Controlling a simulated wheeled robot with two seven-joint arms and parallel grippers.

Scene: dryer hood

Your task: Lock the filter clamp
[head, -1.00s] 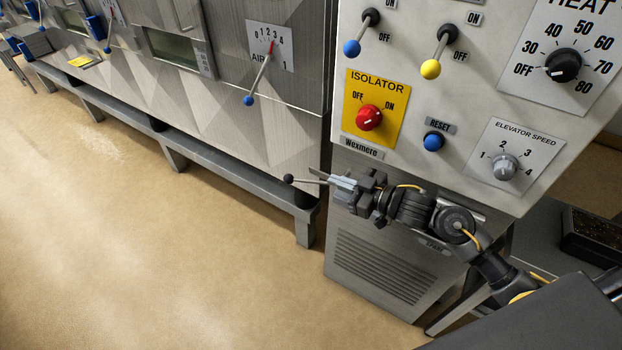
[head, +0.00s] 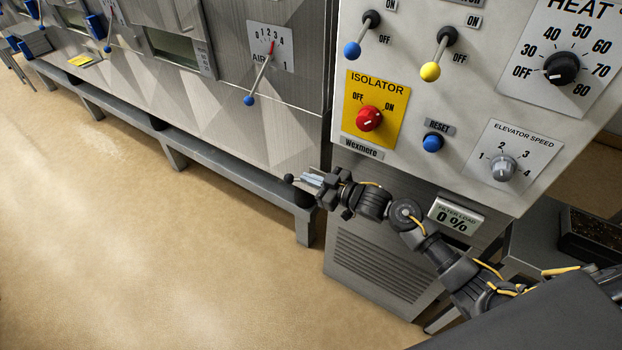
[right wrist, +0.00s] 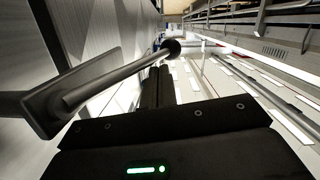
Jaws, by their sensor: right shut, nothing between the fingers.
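The filter clamp's lever shows in the head view as a black ball knob (head: 289,178) at the lower left of the control cabinet; most of its rod is hidden by my right gripper (head: 309,180). In the right wrist view, the lever rod (right wrist: 112,80) runs from a dark flat plate (right wrist: 70,95) at left to the ball knob (right wrist: 172,46). My right gripper (right wrist: 158,75) is shut and empty. Its fingers lie beside the rod, with the tips just short of the knob. I cannot tell whether they touch the rod. My left gripper is not in view.
The control panel (head: 405,105) with its knobs and levers is above my right arm. A filter load display (head: 456,216) reads 0 %. A vented panel (head: 385,265) is below. A grey rail (head: 235,165) runs left along the machine; the floor in front is clear.

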